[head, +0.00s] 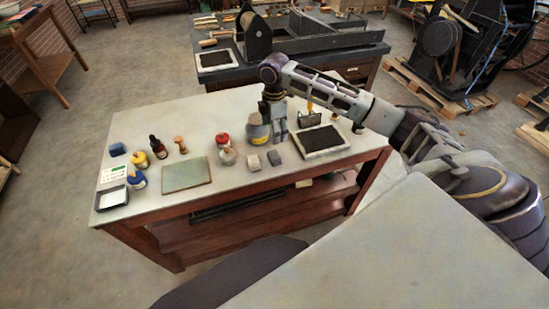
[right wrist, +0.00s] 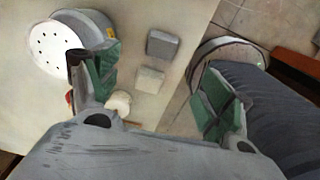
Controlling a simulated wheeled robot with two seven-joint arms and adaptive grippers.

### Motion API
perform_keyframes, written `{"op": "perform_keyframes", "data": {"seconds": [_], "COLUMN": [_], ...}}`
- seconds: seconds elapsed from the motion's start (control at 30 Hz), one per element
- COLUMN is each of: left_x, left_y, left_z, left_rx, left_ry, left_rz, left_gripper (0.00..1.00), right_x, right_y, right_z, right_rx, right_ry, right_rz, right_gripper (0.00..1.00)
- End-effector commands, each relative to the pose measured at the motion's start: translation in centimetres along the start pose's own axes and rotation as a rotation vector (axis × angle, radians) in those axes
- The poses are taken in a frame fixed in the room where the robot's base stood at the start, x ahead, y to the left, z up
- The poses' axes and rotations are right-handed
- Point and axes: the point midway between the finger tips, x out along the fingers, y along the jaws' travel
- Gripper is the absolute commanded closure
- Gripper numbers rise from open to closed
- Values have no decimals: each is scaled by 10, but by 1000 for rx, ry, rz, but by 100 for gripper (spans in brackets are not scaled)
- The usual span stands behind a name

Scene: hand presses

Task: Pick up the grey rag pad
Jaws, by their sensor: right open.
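Two small blocky pads lie side by side near the front edge of the pale-topped table. The grey rag pad (head: 274,158) is the darker one, on the right; in the right wrist view it is the upper one (right wrist: 162,44). A lighter pad (head: 254,163) lies left of it and is the lower one in the right wrist view (right wrist: 150,79). My right gripper (head: 279,133) points down above the table behind the pads. In the right wrist view its fingers (right wrist: 158,92) are wide apart with nothing between their tips. My left gripper is out of view.
A tin with a yellow band (head: 257,133) stands close beside my right gripper; its perforated lid (right wrist: 50,42) shows at the left finger. A dark slab (head: 322,140) lies right of the pads. A red-lidded jar (head: 223,140) and a green board (head: 186,174) are to the left.

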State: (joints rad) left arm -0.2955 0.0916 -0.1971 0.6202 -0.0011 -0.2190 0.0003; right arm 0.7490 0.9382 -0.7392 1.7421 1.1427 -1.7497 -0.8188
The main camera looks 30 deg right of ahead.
Motion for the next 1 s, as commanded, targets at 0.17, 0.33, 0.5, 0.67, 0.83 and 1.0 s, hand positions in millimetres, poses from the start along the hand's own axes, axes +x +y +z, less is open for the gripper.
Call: {"op": "perform_keyframes", "data": {"seconds": [0.17,0.33,0.5,0.67,0.83,1.0], "left_x": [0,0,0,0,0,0], "left_y": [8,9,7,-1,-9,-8], "left_z": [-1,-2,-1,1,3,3], "left_rx": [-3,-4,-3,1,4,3], "left_ry": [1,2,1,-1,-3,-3], "left_rz": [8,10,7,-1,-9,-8], "left_gripper": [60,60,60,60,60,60], "right_x": [7,25,48,68,83,86], "right_y": [0,0,-1,-1,0,0], "right_z": [0,0,0,-1,0,0], "right_rx": [0,0,0,1,1,0], "right_ry": [-1,0,-1,1,0,0], "right_rz": [-2,-2,-3,-2,0,1], "right_gripper": [20,20,20,20,20,20]}}
